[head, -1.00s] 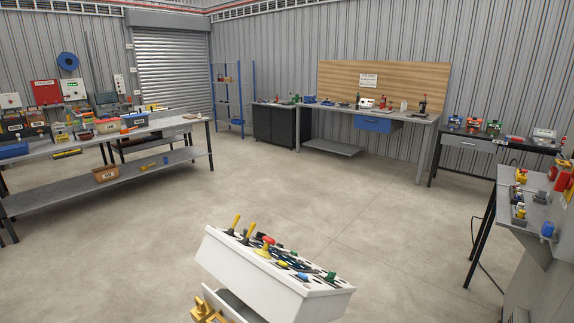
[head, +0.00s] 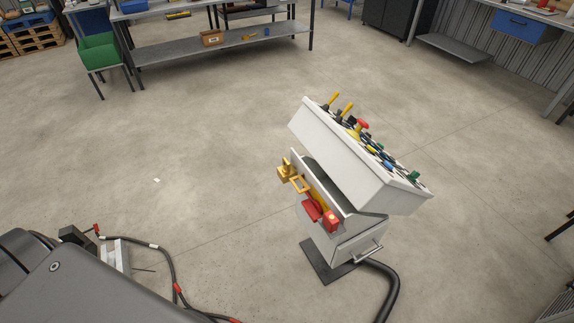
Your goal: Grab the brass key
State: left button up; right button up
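The brass key is not clearly distinguishable at this size. Brass-yellow parts (head: 284,171) stick out from the left side of the white control console (head: 340,152), with a yellow loop-shaped piece (head: 300,184) beside them. I cannot tell whether any of these is the key. Red parts (head: 320,212) sit just below them on the same side of the console. Neither of my grippers can be made out in the head view.
The console stands on a dark floor plate (head: 322,262) with a thick black hose (head: 388,285). A cable with red bands (head: 172,275) lies at the lower left. A green bin (head: 98,50) and workbench (head: 215,45) stand behind. Open floor surrounds the console.

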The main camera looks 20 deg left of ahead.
aim_at(286, 165)
jog(key=z, duration=0.5)
jog(key=k, duration=0.6)
jog(key=z, duration=0.7)
jog(key=i, duration=0.85)
jog(key=u, duration=1)
jog(key=i, duration=0.95)
jog(key=u, duration=1)
